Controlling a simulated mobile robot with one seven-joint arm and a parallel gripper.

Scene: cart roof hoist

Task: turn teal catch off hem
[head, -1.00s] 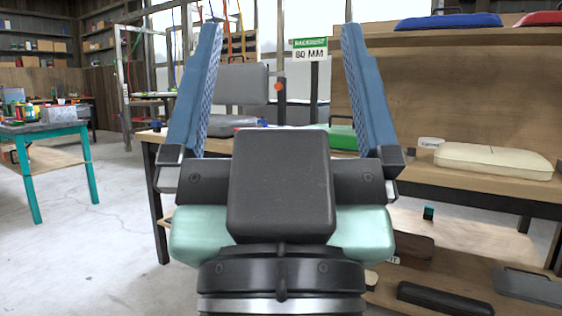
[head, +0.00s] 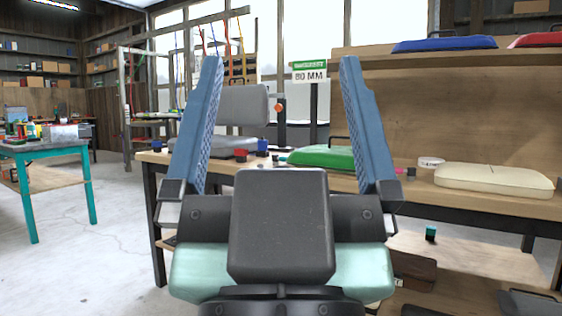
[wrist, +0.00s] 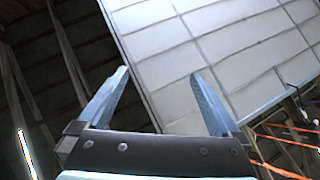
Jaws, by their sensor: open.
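My gripper (head: 281,64) is open and empty, its two blue fingers raised in front of the bench in the head view. The wrist view also shows its fingers (wrist: 160,76) apart with nothing between them. A small dark block with a teal top (head: 431,232) sits on the lower shelf at right, apart from my gripper. I cannot tell whether it is the teal catch. No hem can be made out in either view. My gripper and its mount hide part of the bench.
The wooden bench (head: 505,204) holds a green cushion (head: 322,157), a cream cushion (head: 493,179) and small red and blue pieces (head: 241,155). An "80 MM" sign (head: 310,76) stands behind. A teal-legged table (head: 88,190) is at left. The floor (head: 120,245) between is clear.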

